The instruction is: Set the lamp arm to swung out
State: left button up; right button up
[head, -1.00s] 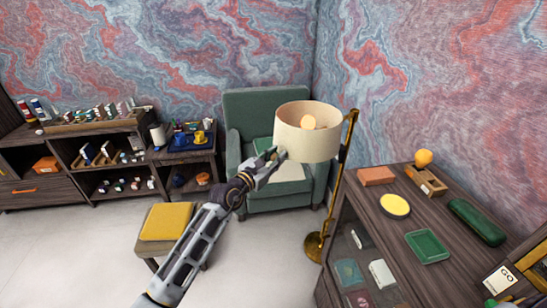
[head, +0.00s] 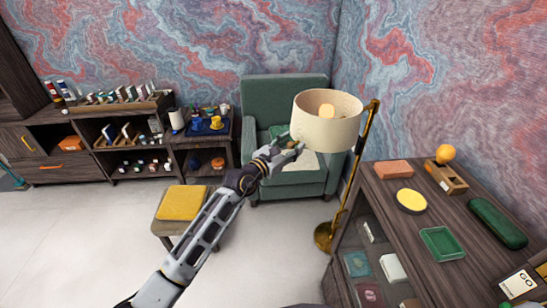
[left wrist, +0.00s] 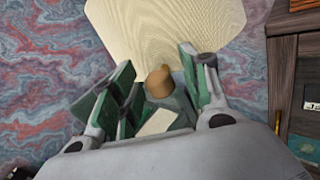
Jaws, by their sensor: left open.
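The floor lamp has a cream drum shade (head: 326,126) on a brass pole (head: 362,150) with a round brass base (head: 323,238). The shade hangs left of the pole, in front of the green armchair. My left gripper (head: 291,148) is open at the lower left of the shade; I cannot tell if it touches. In the left wrist view the shade (left wrist: 165,25) fills the top. A tan, cylinder-like knob (left wrist: 159,82) shows between the spread green-padded fingers (left wrist: 160,95), not visibly gripped. The lamp's arm joint is hard to make out. My right gripper is out of view.
The green armchair (head: 285,95) stands behind the lamp. A wooden cabinet (head: 455,225) with small items stands close to the pole on the right. A stool with a yellow cushion (head: 182,202) is at left. Low shelves (head: 60,173) line the back wall.

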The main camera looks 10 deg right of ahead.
pick_arm(q)
jog(key=v, duration=1.1)
jog(key=shift+a, duration=0.15)
jog(key=shift+s+r+n, duration=0.1)
jog(key=shift+n, duration=0.2)
dwell(0.4)
